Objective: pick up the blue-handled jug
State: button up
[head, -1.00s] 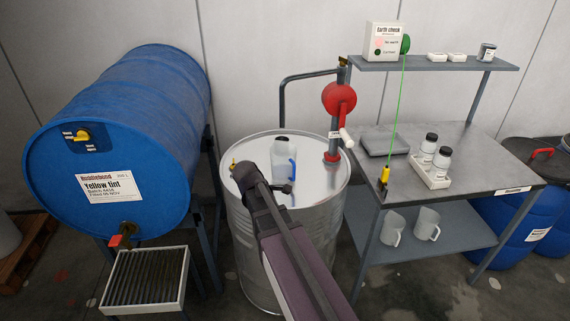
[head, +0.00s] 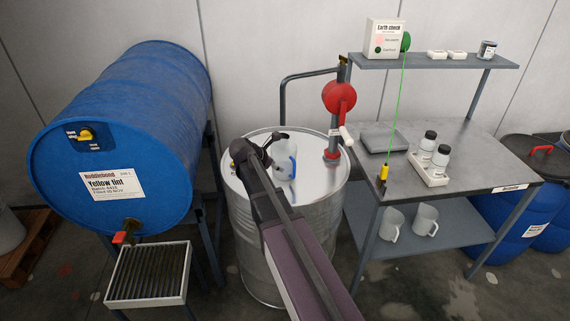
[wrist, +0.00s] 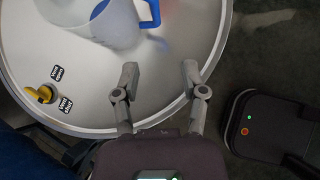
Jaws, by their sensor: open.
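The blue-handled jug (head: 282,155) is a pale, translucent vessel standing on the shiny lid of the steel drum (head: 318,180). Its blue handle (wrist: 150,13) is on the right side in the head view. In the wrist view the jug (wrist: 108,22) is at the top left, cut off by the frame edge. My gripper (wrist: 160,71) is open and empty, its fingertips over the lid near the rim, apart from the jug's handle. In the head view my gripper is just left of the jug and partly covers it.
A red hand pump (head: 340,98) rises from the right of the lid. A yellow bung (wrist: 42,94) sits near the rim. A blue drum (head: 130,140) lies on a stand at left. The steel bench (head: 465,165) with bottles and a green cable stands at right.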

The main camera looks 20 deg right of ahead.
jog(key=shift+d+f, duration=0.1)
jog(key=shift+f, duration=0.05)
jog(key=b, duration=0.5)
send_near(294, 176)
jog(key=d+f, duration=0.1)
jog(key=d, duration=0.1)
jog(key=shift+w+d+f+b, duration=0.55)
jog(key=shift+d+f, duration=0.05)
jog(key=shift+d, duration=0.15)
jog(key=b+x, duration=0.1)
jog(key=x, duration=0.1)
jog(key=b+x, duration=0.1)
jog(key=shift+w+d+f+b, duration=0.1)
jog(key=shift+w+f+b, duration=0.2)
jog(key=shift+w+b, duration=0.05)
jog(key=shift+b+x, duration=0.45)
jog(key=shift+x, duration=0.3)
jog(key=shift+d, duration=0.1)
